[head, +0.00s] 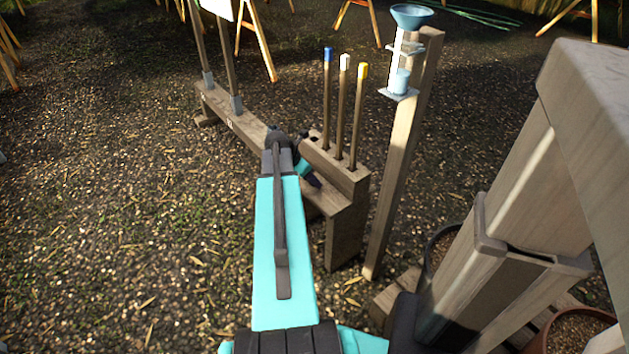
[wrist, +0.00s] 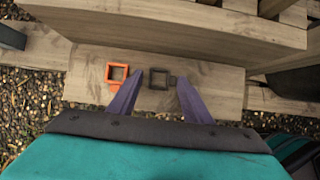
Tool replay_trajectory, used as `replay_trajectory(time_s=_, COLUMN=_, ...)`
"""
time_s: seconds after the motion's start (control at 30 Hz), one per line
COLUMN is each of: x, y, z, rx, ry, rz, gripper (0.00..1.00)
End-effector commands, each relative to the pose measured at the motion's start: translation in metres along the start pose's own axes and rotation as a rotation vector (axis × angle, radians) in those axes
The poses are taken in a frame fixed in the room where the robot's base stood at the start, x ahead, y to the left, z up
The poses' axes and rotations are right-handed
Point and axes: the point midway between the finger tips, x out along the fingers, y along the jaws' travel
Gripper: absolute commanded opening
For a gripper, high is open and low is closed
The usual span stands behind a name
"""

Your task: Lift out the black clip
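The black clip (wrist: 151,78), a small square ring with a short tab on its right side, shows in the wrist view against a wooden board (wrist: 210,105). An orange clip (wrist: 108,74) of similar shape is to its left. My gripper (wrist: 160,79) is open, with its two purple fingers pointing at the board. The black clip appears between the fingertips in the picture, and I cannot tell how far they are above it. I see nothing held. In the head view my arm covers much of the gripper, and neither clip can be made out.
A wooden block (head: 340,170) holds upright rods with blue, white and yellow tops. A thick wooden beam (wrist: 180,28) runs just beyond the clips. A post (head: 405,150) carrying a blue funnel (head: 411,14) stands right of the bench. Gravel ground at left is open.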

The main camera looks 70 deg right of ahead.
Motion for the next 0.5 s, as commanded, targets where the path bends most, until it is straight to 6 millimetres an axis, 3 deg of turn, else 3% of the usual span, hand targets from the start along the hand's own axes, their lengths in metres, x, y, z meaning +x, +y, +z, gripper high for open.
replay_trajectory(time_s=0.03, x=-0.0001, y=0.0001, z=-0.0001, rx=0.0, ry=0.0, rz=0.0, gripper=0.35)
replay_trajectory(time_s=0.2, x=-0.0001, y=0.0001, z=-0.0001, rx=0.0, ry=0.0, rz=0.0, gripper=0.06)
replay_trajectory(time_s=0.5, x=-0.0008, y=0.0002, z=0.0002, rx=0.0, ry=0.0, rz=0.0, gripper=0.05)
